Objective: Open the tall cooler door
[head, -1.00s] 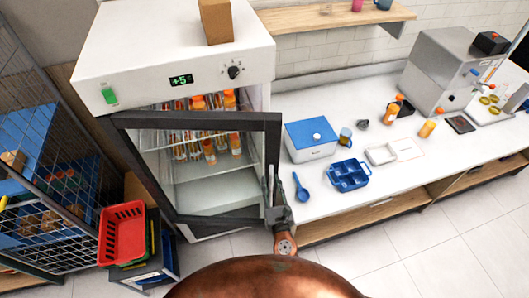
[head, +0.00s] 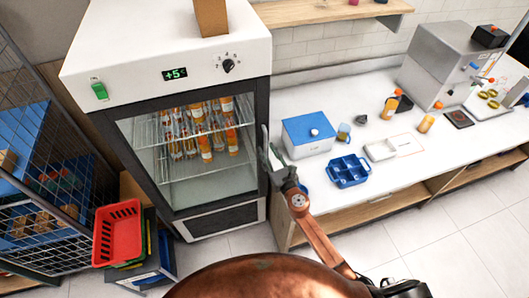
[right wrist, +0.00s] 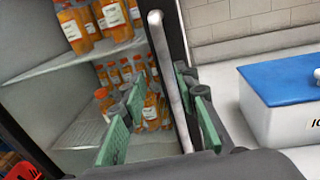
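The tall cooler (head: 165,45) stands at the left of the counter. Its glass door (head: 190,190) has a dark frame and looks flush with the white body. Orange bottles (head: 200,135) show on the racks behind the glass. The light grey vertical door handle (right wrist: 168,75) is at the door's right side. My right gripper (head: 275,165) is at this handle. In the right wrist view its two green-padded fingers are apart, one on each side of the handle; contact cannot be told. My left gripper is not in view.
The white counter (head: 300,95) stands right of the cooler, with a blue-lidded box (head: 308,135), a blue divided tray (head: 347,171) and a steel machine (head: 440,65). A red basket (head: 117,232) and a wire rack (head: 50,180) stand left of the cooler. Open floor lies in front.

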